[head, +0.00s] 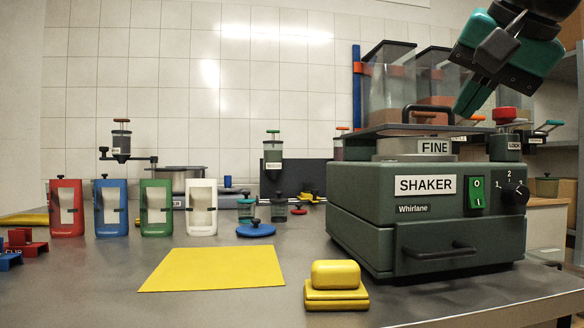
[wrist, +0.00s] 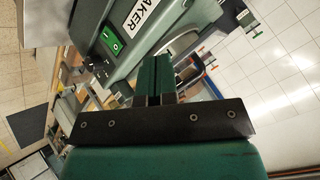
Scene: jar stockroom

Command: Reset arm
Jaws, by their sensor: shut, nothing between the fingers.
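My gripper (head: 470,100) is at the upper right of the head view, raised beside and above the shaker's top and pointing down. Its green fingers are together with nothing between them; they also show in the wrist view (wrist: 163,75). The dark green shaker (head: 365,226) stands on the bench at the right, with a FINE label, a green switch, a black dial and a closed drawer. In the wrist view the shaker (wrist: 165,15) appears tilted at the top. I cannot tell the exact gap between fingers and shaker.
A yellow mat (head: 212,269) lies bare mid-bench. A yellow block (head: 336,287) sits at the front. Red (head: 66,184), blue (head: 110,183), green (head: 156,183) and white (head: 202,183) holders stand at left. A blue round lid (head: 256,230) lies behind the mat. Clear bins (head: 388,80) stand behind the shaker.

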